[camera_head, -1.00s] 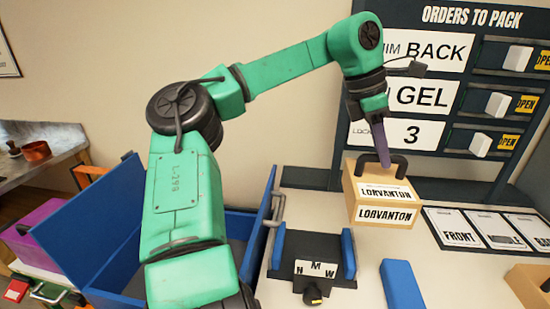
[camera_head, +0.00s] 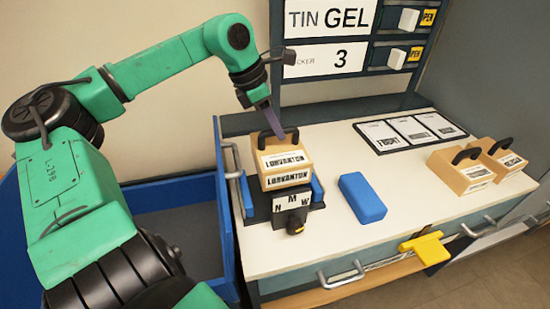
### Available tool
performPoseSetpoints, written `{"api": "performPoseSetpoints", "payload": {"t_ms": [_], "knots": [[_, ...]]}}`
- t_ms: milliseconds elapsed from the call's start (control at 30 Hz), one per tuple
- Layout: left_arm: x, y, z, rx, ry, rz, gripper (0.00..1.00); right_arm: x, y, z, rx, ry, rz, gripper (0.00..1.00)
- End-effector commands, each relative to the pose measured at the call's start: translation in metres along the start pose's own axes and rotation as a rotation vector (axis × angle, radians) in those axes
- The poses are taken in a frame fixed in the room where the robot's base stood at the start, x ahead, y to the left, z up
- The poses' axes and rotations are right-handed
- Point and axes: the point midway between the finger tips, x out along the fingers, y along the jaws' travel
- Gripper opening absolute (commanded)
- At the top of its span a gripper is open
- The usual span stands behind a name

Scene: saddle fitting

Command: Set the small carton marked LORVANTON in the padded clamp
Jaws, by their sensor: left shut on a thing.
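The small tan carton marked LORVANTON (camera_head: 284,161) is upright over the padded clamp, between its blue pads in the picture. My left gripper (camera_head: 276,132) is shut on the carton's black handle from above. My right gripper is not in view.
A blue block (camera_head: 362,197) lies right of the clamp. Two more tan cartons (camera_head: 461,171) (camera_head: 498,157) with black handles stand at the right. A blue bin (camera_head: 180,219) is on the left. A dark order board (camera_head: 345,48) stands behind.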

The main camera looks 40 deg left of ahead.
Motion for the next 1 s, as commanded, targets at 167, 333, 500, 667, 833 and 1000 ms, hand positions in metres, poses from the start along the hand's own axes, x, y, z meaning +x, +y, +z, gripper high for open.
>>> {"api": "performPoseSetpoints", "payload": {"t_ms": [167,333,500,667,833,1000], "knots": [[0.039,-0.001,-0.016,-0.001,-0.002,-0.004,0.00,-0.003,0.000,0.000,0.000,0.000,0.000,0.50],[0.056,0.000,-0.023,0.000,-0.001,-0.001,0.00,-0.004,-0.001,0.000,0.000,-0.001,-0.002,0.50],[0.083,0.000,-0.034,-0.002,0.000,-0.003,0.00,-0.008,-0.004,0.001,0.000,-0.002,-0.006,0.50],[0.091,0.001,-0.038,0.001,-0.002,0.002,0.00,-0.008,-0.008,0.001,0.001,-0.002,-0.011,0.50],[0.093,0.001,-0.038,0.001,-0.002,0.002,0.00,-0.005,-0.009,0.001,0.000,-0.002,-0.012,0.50],[0.094,0.001,-0.039,0.001,0.000,0.001,0.52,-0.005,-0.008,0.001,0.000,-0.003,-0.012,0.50]]}}
